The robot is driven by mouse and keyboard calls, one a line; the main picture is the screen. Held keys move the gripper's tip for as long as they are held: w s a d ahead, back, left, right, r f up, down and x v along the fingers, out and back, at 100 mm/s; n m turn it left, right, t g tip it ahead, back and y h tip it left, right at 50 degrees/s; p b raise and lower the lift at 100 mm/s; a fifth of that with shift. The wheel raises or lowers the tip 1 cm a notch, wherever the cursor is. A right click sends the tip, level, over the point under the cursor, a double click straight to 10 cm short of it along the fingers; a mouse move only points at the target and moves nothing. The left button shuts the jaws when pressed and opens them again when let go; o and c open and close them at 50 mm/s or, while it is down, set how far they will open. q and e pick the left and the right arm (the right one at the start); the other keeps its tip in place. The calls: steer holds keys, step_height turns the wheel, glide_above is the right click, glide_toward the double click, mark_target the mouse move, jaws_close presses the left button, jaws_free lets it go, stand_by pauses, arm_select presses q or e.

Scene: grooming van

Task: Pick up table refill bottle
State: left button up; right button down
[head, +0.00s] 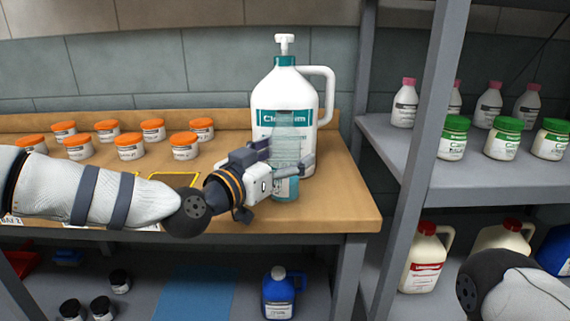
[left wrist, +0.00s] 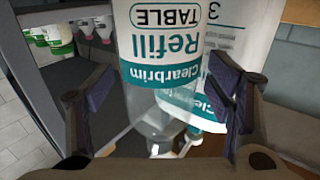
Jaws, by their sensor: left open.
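The table refill bottle (head: 287,148) is a small clear bottle with a teal and white label. It stands upright near the front of the wooden bench, in front of a big white jug (head: 262,92) with a teal label and pump. My left gripper (head: 289,163) is open, with its fingers on either side of the bottle. In the left wrist view the picture is upside down, and the bottle (left wrist: 165,45), with "Refill TABLE" on its label, fills the gap between the open fingers (left wrist: 164,84). Finger contact is not clear. My right gripper is out of view.
Several orange-lidded jars (head: 130,145) stand left on the bench (head: 335,200). A grey shelf post (head: 425,140) rises to the right, with green-lidded jars (head: 503,137) beyond it. A blue jug (head: 279,295) is below the bench. Bench right of the bottle is free.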

arm_select(q)
steer(key=c, duration=1.4)
